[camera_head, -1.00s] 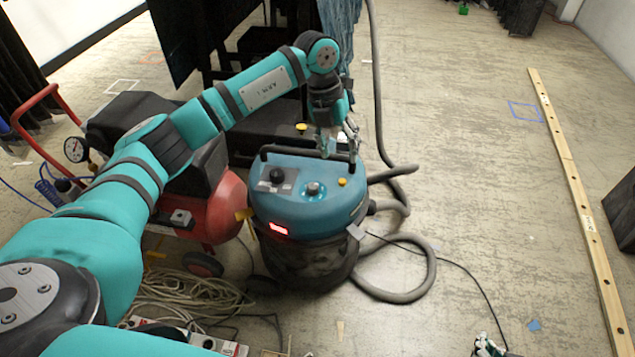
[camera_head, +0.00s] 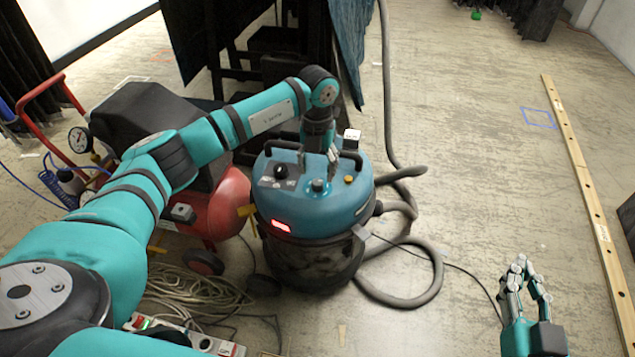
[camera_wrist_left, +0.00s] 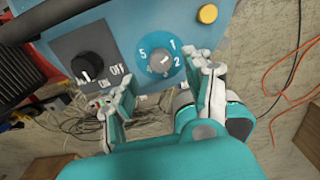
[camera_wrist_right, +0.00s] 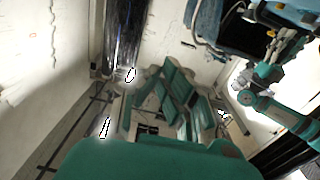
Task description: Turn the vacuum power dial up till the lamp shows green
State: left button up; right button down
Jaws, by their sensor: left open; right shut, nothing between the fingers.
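The vacuum (camera_head: 345,215) is a blue-topped machine with a dark drum, standing on the floor. Its power dial (camera_head: 318,186) is a small grey knob on a blue base; numbers ring it in the left wrist view (camera_wrist_left: 162,65). A lamp (camera_head: 281,226) on the vacuum's front glows red. My left gripper (camera_head: 317,172) is open just above the dial, its fingers on either side of the knob in the left wrist view (camera_wrist_left: 168,77); contact cannot be told. My right gripper (camera_head: 526,265) is shut and empty, away at the lower right.
A black on/off knob (camera_head: 281,171) and a yellow button (camera_head: 349,180) flank the dial. A black handle stands behind it. A red compressor (camera_head: 222,205) is left of the vacuum, a grey hose (camera_head: 435,275) loops right. Open floor lies further right.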

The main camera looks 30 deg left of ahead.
aim_at(318, 181)
pick_arm(q)
notch_tip(318, 181, down, 4)
jog(key=shift+r+b, duration=0.2)
jog(key=shift+b, duration=0.15)
jog(key=shift+f, duration=0.45)
pick_arm(e)
jog(key=shift+s+a+r+t+y, duration=0.15)
jog(key=shift+r+t+y, duration=0.15)
jog(key=shift+r+t, duration=0.75)
jog(key=shift+s+a+r+t+y, duration=0.15)
jog(key=shift+r+t+y, duration=0.3)
jog(key=shift+r, duration=1.1)
pick_arm(q)
jog(key=shift+c, duration=0.4)
grip_shut()
jog(key=shift+r, duration=0.1)
pick_arm(e)
jog(key=shift+w+f, duration=0.1)
